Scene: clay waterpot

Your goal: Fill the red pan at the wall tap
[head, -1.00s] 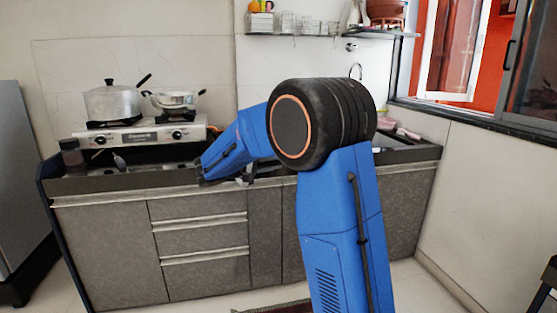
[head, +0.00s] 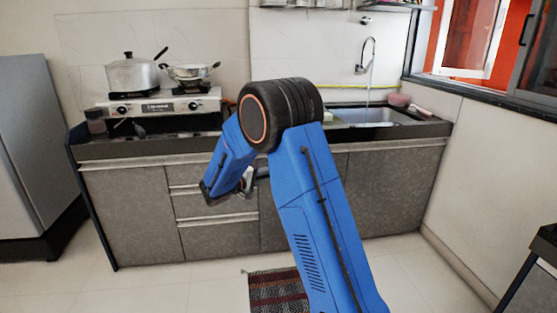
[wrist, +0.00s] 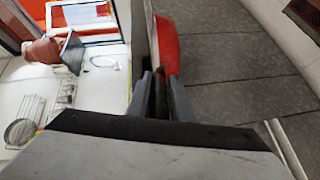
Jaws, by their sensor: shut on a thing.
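My gripper (wrist: 160,95) is shut on the red pan (wrist: 166,48). In the wrist view only a red strip with a pale edge shows beyond the fingers, so its inside is hidden. In the head view my gripper (head: 246,182) is low in front of the drawers, partly behind my arm, and the pan cannot be made out there. The wall tap (head: 369,52) is a curved metal spout above the sink (head: 375,116) at the right. A thin pale line hangs below the spout, perhaps water. The gripper is left of the sink and lower than the counter top.
A stove (head: 158,105) with a lidded pot (head: 131,74) and a second pan (head: 190,72) stands at the counter's left. A pinkish item (head: 400,100) lies by the sink's back right. A striped mat (head: 278,290) lies on the floor. Cabinet fronts are close to my gripper.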

